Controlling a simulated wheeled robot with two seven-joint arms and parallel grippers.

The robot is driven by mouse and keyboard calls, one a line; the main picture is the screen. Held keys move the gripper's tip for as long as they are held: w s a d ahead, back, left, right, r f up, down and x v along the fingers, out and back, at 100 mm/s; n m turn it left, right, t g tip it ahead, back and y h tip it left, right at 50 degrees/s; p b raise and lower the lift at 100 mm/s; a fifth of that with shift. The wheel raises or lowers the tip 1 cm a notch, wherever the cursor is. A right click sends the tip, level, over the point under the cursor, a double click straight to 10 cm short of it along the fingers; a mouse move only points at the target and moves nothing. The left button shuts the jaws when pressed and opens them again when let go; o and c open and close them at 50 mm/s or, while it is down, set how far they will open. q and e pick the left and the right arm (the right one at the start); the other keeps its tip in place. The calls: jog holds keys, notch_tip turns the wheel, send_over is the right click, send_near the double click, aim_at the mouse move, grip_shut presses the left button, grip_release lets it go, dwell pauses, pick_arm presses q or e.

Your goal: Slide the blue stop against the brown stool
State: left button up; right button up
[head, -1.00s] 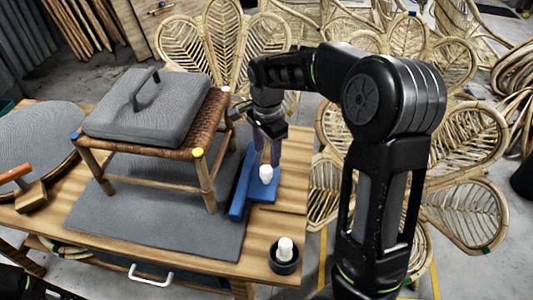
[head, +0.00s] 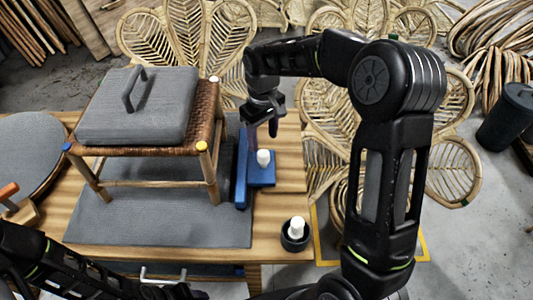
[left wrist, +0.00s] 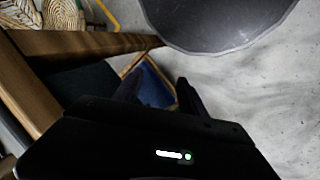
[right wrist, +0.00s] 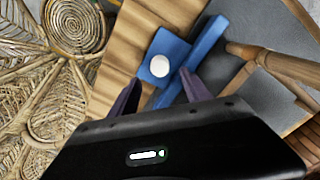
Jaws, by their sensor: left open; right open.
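The blue stop (head: 241,170) stands on the bench to the right of the brown stool (head: 207,125), its long bar facing the stool and a round white knob (head: 263,158) on its flat base. A narrow gap shows between the bar and the near right stool leg. In the right wrist view the bar (right wrist: 205,42) also lies apart from a stool leg (right wrist: 243,50). My right gripper (head: 263,132) is open, its fingers pointing down just behind the knob. My left gripper (left wrist: 158,88) is open and empty, low beside the bench.
A grey pad with a handle (head: 140,105) sits on the stool, which stands on a grey mat (head: 150,225). A black cup with a white-topped item (head: 296,236) stands at the bench's front right. Rattan frames (head: 190,40) crowd behind. A dark bin (head: 508,120) stands right.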

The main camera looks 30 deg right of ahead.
aim_at(263, 153)
jog(key=shift+n, duration=0.3)
jog(key=shift+f+p, duration=0.55)
jog(key=shift+f, duration=3.35)
jog(key=shift+c, duration=0.4)
grip_shut()
